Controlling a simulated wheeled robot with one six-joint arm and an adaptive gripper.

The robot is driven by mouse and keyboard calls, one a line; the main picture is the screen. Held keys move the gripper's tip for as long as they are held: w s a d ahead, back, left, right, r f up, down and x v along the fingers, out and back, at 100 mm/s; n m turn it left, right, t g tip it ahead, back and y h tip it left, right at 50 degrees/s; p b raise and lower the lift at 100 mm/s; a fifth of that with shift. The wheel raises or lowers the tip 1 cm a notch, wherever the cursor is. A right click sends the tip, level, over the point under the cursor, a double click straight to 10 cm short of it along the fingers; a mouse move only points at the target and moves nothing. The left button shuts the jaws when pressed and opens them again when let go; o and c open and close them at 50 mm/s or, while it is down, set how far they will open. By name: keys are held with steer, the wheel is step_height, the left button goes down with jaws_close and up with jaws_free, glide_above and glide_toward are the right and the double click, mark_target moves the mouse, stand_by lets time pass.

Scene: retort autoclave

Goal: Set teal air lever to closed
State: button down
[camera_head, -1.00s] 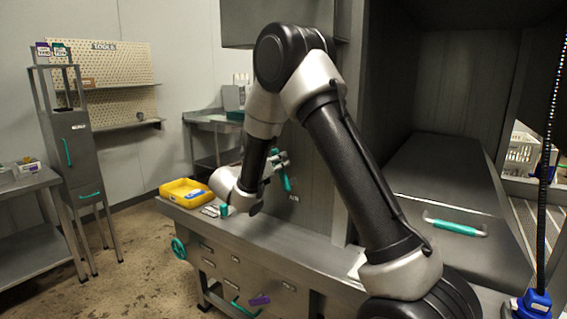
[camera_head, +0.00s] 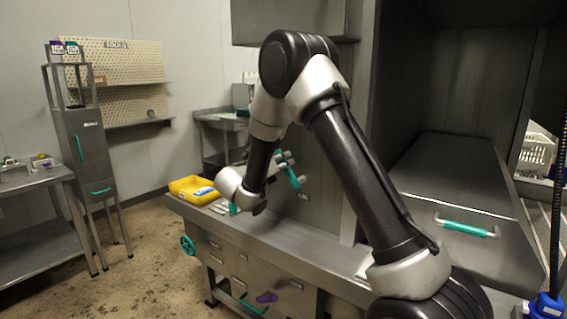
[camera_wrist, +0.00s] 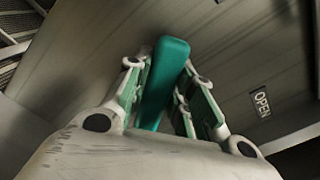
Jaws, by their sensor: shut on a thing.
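The teal air lever (camera_head: 291,178) is on the steel wall panel behind the counter, seen just past my forearm. In the wrist view the teal lever bar (camera_wrist: 163,82) runs between my gripper's fingers, which lie along both sides of it. My gripper (camera_wrist: 168,95) is shut on it. In the head view my gripper (camera_head: 284,158) is partly hidden by my wrist. An OPEN label (camera_wrist: 262,103) is on the panel to the right of the lever in the wrist view.
A yellow tray (camera_head: 181,188) stands at the counter's left end. A teal handwheel (camera_head: 187,245) and a purple lever (camera_head: 266,297) are on the front below. A steel hatch with a teal handle (camera_head: 466,229) is at right.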

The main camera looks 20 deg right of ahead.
steer(key=c, duration=1.2)
jaws_free()
steer(key=v, duration=1.2)
steer(key=shift+f, duration=0.1)
